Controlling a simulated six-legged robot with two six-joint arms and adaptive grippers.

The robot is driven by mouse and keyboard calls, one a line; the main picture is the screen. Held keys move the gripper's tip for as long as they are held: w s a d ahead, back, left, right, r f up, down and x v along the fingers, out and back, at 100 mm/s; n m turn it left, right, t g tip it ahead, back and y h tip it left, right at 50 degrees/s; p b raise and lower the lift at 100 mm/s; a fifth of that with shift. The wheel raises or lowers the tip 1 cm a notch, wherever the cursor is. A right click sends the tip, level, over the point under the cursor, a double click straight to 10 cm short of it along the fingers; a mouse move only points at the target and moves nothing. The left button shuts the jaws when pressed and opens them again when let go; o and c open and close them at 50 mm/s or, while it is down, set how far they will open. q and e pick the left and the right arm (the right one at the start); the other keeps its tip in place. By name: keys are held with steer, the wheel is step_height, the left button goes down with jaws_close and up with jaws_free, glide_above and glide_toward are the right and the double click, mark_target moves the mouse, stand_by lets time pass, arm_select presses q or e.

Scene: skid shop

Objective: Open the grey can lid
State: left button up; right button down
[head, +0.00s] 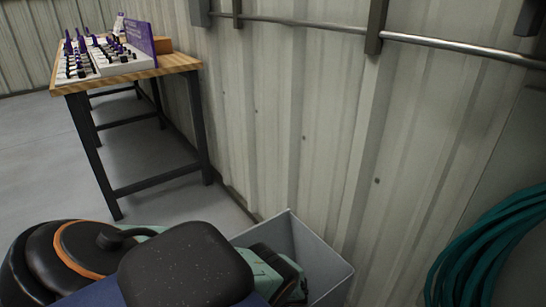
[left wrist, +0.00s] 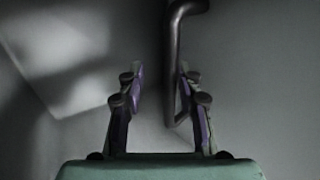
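The grey can (head: 325,272) stands at the bottom centre of the head view against the wall, partly hidden behind my arm. I cannot tell there which part is its lid. My left arm reaches down at the can, and its gripper is hidden in the head view. In the left wrist view my left gripper (left wrist: 157,90) is open, fingers apart. A dark bent bar (left wrist: 171,65), like a handle, hangs in front of a plain grey surface (left wrist: 95,50). The bar's lower end is close beside the right-hand finger; I cannot tell whether they touch. My right gripper is not in view.
A wooden-topped table (head: 165,66) with black legs stands at the upper left, carrying displays of small tools (head: 100,55). A corrugated wall (head: 290,120) rises behind the can, with a metal rail (head: 450,45). A coiled teal hose (head: 490,250) hangs at right. Floor is clear at left.

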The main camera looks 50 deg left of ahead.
arm_select(q)
steer(key=shift+w+a+r, duration=0.15)
steer(key=shift+w+r, duration=0.05)
steer(key=shift+r, duration=0.05)
steer(key=shift+r, duration=0.1)
steer(key=v, duration=1.1)
steer(key=shift+s+d+r, duration=0.15)
steer(key=shift+d+r, duration=0.1)
steer(key=shift+d, duration=0.1)
stand_by(0.7)
